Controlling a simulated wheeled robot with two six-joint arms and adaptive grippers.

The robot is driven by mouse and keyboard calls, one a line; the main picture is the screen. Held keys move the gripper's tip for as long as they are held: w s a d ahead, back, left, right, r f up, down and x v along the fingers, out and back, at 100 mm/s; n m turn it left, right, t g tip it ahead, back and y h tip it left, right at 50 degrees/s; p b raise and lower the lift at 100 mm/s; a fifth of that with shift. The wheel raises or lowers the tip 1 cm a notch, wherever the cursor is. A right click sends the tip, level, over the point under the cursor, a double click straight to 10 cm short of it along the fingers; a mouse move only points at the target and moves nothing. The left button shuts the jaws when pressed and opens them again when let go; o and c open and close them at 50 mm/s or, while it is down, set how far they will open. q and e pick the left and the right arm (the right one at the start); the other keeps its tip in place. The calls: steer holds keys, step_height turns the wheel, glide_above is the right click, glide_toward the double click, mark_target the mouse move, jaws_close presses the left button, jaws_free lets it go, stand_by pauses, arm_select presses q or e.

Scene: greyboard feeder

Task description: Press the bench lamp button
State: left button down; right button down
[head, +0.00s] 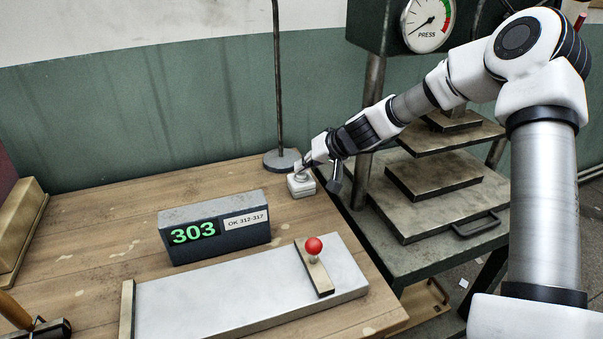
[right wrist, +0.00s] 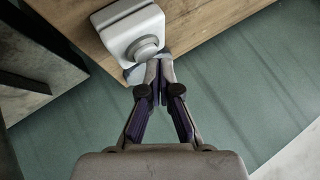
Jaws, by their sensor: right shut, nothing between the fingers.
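The bench lamp button (head: 301,187) is a small white box near the back right edge of the bench, just in front of the round base (head: 282,160) of a thin upright pole. In the right wrist view the box shows a round grey button (right wrist: 146,49) on its face. My right gripper (head: 306,164) is shut and empty, its fingers reaching in from the right at the box. In the right wrist view its closed fingertips (right wrist: 157,68) overlap the lower edge of the round button; whether they touch it I cannot tell. My left gripper is not in view.
A display (head: 215,228) reading 303, labelled OK 312-317, stands on the bench. In front lies a pale plate (head: 230,290) with a red-knobbed bar (head: 316,262). A press with a gauge (head: 428,22) and metal plates (head: 435,176) stands at right. Bare wood lies left of the display.

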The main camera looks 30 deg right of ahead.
mark_target(304, 175)
steer(key=shift+r+p, duration=2.85)
steer(key=shift+r, duration=0.25)
steer(key=shift+f, duration=0.1)
